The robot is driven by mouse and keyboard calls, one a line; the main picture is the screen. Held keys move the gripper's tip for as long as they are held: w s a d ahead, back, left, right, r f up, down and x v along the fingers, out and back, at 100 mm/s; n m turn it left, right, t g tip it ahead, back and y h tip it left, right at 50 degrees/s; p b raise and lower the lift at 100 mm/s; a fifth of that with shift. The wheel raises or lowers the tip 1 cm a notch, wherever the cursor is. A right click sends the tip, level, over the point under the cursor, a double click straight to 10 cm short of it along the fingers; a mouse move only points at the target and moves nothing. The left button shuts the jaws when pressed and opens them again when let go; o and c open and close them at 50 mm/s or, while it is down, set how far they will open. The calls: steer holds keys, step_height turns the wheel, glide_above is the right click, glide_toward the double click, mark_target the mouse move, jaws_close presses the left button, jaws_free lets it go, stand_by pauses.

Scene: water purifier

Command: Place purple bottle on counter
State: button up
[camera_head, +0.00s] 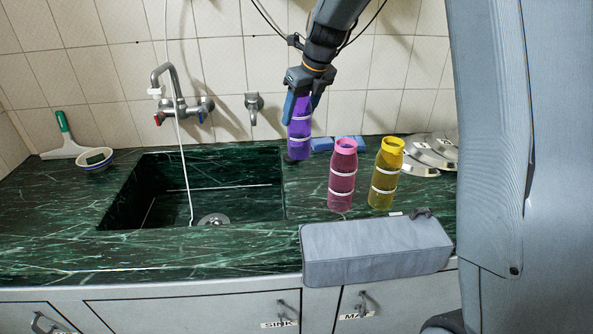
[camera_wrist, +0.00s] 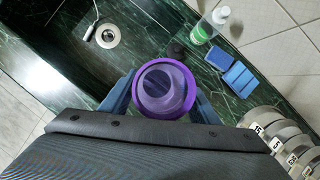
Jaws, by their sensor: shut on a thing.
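The purple bottle (camera_head: 299,128) is upright at the back of the green counter (camera_head: 240,240), just right of the sink. My gripper (camera_head: 303,95) is shut on it near its top, from above. In the wrist view the purple bottle (camera_wrist: 163,88) shows its round open mouth between the two blue fingers of my gripper (camera_wrist: 163,95). The bottle's base appears at or very near the counter; I cannot tell whether it touches.
A pink bottle (camera_head: 342,176) and a yellow bottle (camera_head: 386,174) stand right of the purple one. Blue sponges (camera_head: 336,144) lie behind, and metal weights (camera_head: 432,152) lie at right. The sink (camera_head: 200,195) is open at left. A grey box-shaped thing (camera_head: 375,250) is at the front edge.

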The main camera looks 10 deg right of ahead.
mark_target(299, 142)
step_height(299, 142, down, 10)
steer(key=shift+r+p, duration=0.1)
steer(key=shift+p, duration=0.75)
steer(key=o, duration=1.1)
steer(key=shift+o, duration=0.2)
